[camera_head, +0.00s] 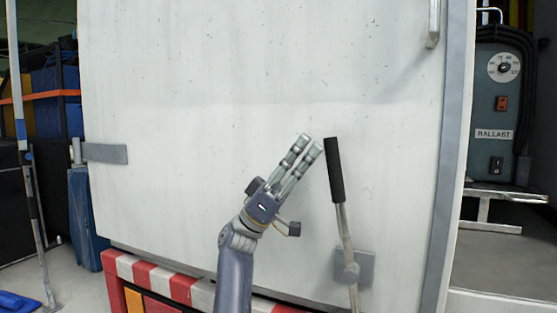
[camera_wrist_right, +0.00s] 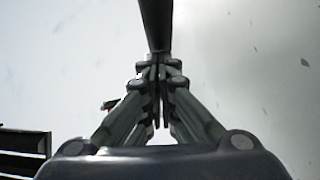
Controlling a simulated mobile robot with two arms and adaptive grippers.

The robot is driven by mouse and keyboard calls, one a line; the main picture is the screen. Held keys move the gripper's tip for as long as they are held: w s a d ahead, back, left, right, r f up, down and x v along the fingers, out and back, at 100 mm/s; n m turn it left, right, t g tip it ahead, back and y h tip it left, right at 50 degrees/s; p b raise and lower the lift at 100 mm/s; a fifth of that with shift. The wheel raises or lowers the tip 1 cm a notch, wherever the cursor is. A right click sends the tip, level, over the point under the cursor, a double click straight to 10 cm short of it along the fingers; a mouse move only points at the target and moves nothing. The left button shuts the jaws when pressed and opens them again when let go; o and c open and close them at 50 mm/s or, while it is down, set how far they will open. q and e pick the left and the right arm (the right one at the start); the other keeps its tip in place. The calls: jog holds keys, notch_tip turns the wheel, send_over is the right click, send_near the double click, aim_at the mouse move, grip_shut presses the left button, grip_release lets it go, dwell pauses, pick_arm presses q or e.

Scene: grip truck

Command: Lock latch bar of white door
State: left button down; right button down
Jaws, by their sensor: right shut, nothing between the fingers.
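The white door (camera_head: 230,90) fills most of the head view, with a grey frame edge on its right. The latch bar (camera_head: 335,170) is a lever with a black grip and a metal shaft. It stands nearly upright, leaning slightly left, on a grey pivot plate (camera_head: 367,268) low on the door. My right gripper (camera_head: 313,142) is just left of the black grip, fingers pointing up and to the right. Its fingers are shut and empty. In the right wrist view, the black grip (camera_wrist_right: 156,22) lies just beyond the fingertips (camera_wrist_right: 155,68); contact is unclear. My left gripper is out of view.
A red-and-white striped bumper (camera_head: 180,285) runs below the door. A grey hinge strap (camera_head: 104,153) is at the door's left, and a metal handle (camera_head: 434,22) at its upper right. A ballast box (camera_head: 498,110) stands to the right.

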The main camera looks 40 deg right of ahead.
aim_at(327, 148)
jog(key=s, duration=0.1)
jog(key=s+d+r+y+p, duration=0.1)
jog(key=s, duration=0.1)
jog(key=s+m+t+y, duration=0.1)
jog(key=shift+s+d+r, duration=0.15)
jog(key=shift+d+r, duration=0.05)
jog(key=shift+d, duration=0.2)
jog(key=shift+s+d+y+p, duration=0.1)
jog(key=shift+s+y+p, duration=0.1)
jog(key=shift+y+p, duration=0.1)
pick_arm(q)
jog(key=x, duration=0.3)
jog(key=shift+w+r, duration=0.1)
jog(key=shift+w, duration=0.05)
pick_arm(e)
jog(key=shift+s+f, duration=0.1)
jog(key=shift+s, duration=0.05)
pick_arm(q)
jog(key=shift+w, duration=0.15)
